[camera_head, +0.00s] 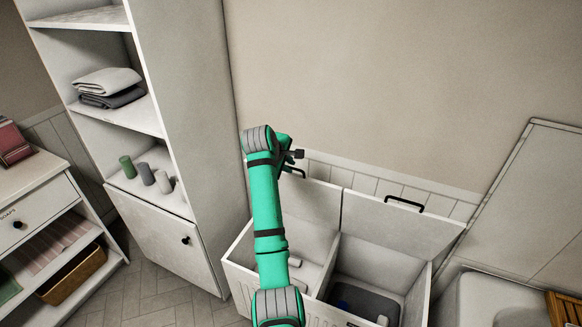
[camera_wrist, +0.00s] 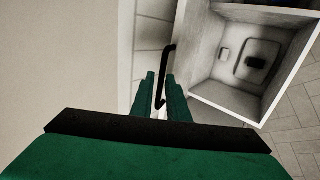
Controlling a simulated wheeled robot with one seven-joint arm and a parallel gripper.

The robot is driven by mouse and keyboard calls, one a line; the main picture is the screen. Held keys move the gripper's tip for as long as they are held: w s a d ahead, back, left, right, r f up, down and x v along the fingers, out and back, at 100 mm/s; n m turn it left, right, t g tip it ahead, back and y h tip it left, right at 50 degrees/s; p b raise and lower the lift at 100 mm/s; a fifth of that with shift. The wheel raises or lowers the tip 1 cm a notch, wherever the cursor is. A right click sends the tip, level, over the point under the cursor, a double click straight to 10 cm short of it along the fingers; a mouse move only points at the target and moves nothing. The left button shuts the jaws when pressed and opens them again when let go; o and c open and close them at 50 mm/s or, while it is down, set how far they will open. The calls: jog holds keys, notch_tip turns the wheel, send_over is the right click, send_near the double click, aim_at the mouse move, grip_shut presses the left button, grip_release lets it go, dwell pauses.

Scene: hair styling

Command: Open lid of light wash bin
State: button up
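A white laundry bin with two compartments stands against the wall. Both lids are raised and lean back: the left lid (camera_head: 316,203) and the right lid (camera_head: 398,228). The left compartment (camera_head: 300,242) holds pale items, so I take it as the light wash bin; it also shows in the wrist view (camera_wrist: 246,58). My gripper (camera_head: 298,155) is at the upper edge of the left lid, beside its black handle (camera_head: 293,171). In the wrist view, my gripper (camera_wrist: 161,78) has its fingers apart, with the handle (camera_wrist: 165,72) between them. I see no clear grip on it.
The right compartment (camera_head: 362,300) holds darker items. A tall white shelf cabinet (camera_head: 192,120) stands close on the left, with folded towels (camera_head: 108,86). A pale basin (camera_head: 490,300) is at the right. Tiled floor (camera_head: 160,280) is clear left of the bin.

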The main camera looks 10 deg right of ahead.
jog(key=v, duration=0.7)
jog(key=shift+r, duration=0.3)
jog(key=shift+a, duration=0.1)
jog(key=s+a+f+m+t+y, duration=0.1)
jog(key=s+f, duration=0.3)
jog(key=f, duration=0.5)
jog(key=s+a+f+t, duration=0.1)
jog(key=s+f, duration=0.3)
jog(key=f, duration=0.6)
jog(key=s+a+f+m+t+y, duration=0.15)
jog(key=s+f, duration=0.25)
jog(key=f, duration=0.5)
jog(key=s+a+f+m, duration=0.1)
jog(key=s+a+f, duration=0.1)
jog(key=s+f, duration=0.6)
jog(key=s+r+m+t+y, duration=0.2)
jog(key=s+m+t, duration=0.15)
jog(key=s, duration=2.15)
jog(key=s+r+m+t, duration=0.1)
jog(key=s+r+m, duration=0.3)
jog(key=s+r, duration=0.9)
jog(key=s, duration=0.3)
jog(key=shift+s+r+m+t, duration=0.2)
jog(key=shift+s+m+t, duration=0.1)
